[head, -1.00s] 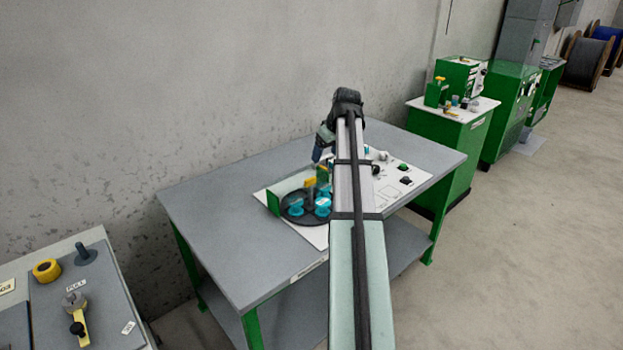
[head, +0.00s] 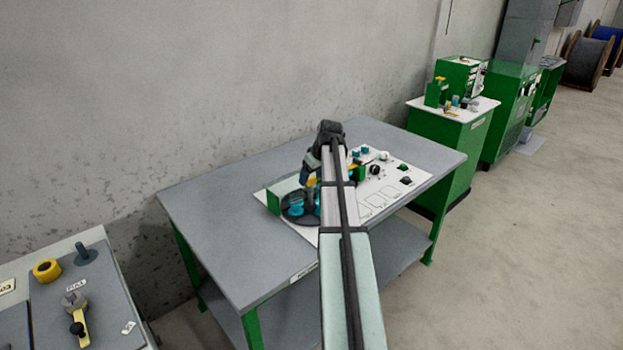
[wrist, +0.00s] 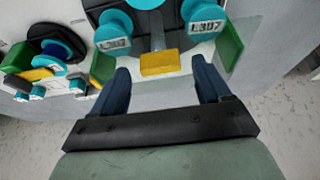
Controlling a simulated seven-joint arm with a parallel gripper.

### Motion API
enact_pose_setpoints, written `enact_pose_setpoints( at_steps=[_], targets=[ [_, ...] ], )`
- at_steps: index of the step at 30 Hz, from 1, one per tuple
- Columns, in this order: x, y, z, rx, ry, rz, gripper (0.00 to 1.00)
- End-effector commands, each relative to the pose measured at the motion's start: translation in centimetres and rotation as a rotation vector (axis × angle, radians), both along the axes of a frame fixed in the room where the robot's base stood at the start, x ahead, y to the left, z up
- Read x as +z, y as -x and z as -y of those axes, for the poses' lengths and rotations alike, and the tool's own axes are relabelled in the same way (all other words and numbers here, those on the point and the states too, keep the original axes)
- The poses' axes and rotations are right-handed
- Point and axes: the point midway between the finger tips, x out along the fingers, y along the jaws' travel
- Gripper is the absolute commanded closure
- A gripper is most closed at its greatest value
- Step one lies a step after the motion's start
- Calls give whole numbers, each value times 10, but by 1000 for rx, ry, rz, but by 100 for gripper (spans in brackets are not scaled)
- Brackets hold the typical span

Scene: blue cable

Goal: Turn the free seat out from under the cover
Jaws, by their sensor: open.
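A black round plate (head: 293,219) sits on the white board. It bears teal pieces (wrist: 112,30), two of them with labels that look like L307 in the wrist view. A grey bar with a yellow end block (wrist: 160,64) reaches out from the plate between them. A pale strip, perhaps the cover, runs between two green blocks (wrist: 230,46); I cannot tell which seat is free. My gripper (wrist: 161,70) is open, its dark blue fingers on either side of the yellow block, with gaps. In the head view my gripper (head: 307,172) is above the plate, partly hidden by my arm.
The white board (head: 375,198) holds several knobs and a green block to the right of my arm. The grey table (head: 220,220) is bare at left. A side bench (head: 100,310) with a yellow ring stands front left. The wall is close behind the table.

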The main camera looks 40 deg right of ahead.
Motion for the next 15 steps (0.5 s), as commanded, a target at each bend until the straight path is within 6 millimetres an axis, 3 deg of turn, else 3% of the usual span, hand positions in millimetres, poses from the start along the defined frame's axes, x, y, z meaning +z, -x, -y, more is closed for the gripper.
enact_pose_setpoints(
  at_steps=[6,15],
  targets=[
    [-14,-6,0,0,0,-1,23],
    [-16,-7,0,0,0,0,23]
  ],
)
